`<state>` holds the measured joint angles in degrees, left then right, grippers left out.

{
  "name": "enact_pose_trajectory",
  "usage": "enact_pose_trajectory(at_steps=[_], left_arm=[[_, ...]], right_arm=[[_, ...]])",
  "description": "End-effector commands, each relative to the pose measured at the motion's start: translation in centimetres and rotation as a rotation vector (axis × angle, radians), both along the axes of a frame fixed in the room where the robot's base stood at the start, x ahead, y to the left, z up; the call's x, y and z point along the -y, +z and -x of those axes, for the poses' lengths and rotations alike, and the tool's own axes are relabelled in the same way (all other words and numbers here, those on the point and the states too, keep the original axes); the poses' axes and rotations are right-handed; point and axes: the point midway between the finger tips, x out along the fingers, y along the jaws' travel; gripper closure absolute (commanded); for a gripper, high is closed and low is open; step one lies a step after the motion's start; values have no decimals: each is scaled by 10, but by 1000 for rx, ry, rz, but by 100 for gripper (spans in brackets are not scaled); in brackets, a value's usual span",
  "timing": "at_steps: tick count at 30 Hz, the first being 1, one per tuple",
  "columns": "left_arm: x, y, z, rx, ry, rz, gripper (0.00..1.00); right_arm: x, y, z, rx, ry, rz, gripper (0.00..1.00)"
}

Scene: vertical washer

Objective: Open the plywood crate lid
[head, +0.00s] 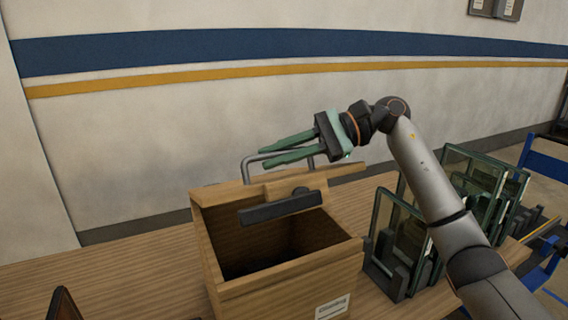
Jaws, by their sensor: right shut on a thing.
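The plywood crate (290,285) stands on the wooden table, its dark inside visible from above. Its plywood lid (325,178) is raised over the back part of the opening and shows nearly edge-on. A grey bar handle (247,170) rises behind the lid. My right gripper (264,157) reaches in from the right, with its green fingers shut on this handle; the exact contact is partly hidden. A dark grey bar with a round knob (280,208) sits at the lid's near side, over the opening. My left gripper is not in view.
Glass panes in dark racks (400,240) stand close to the crate's right side, under my right arm. A dark, brown-edged object (65,305) is at the lower left. The table (130,275) left of the crate is mostly clear. A wall (150,130) is behind.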

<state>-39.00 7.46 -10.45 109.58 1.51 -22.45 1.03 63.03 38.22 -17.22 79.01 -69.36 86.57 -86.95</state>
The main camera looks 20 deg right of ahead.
Motion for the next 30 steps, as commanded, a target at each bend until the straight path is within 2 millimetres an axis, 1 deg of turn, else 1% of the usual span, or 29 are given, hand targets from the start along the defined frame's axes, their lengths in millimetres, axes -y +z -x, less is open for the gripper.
enact_pose_trajectory(at_steps=[1,6,9,16,27,29,30], left_arm=[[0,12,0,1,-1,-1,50],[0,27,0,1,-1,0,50],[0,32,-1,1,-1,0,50],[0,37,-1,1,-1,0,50],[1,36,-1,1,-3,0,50],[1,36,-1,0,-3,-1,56],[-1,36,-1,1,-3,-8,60]], right_arm=[[1,16,-6,6,-7,-7,100],[0,28,-19,-54,-8,-6,100],[0,32,-24,-84,-8,-3,100],[0,34,-30,-117,-8,-2,100],[0,32,-30,-120,-8,0,100],[0,32,-30,-120,-8,0,100],[0,32,-30,-120,-8,0,100]])
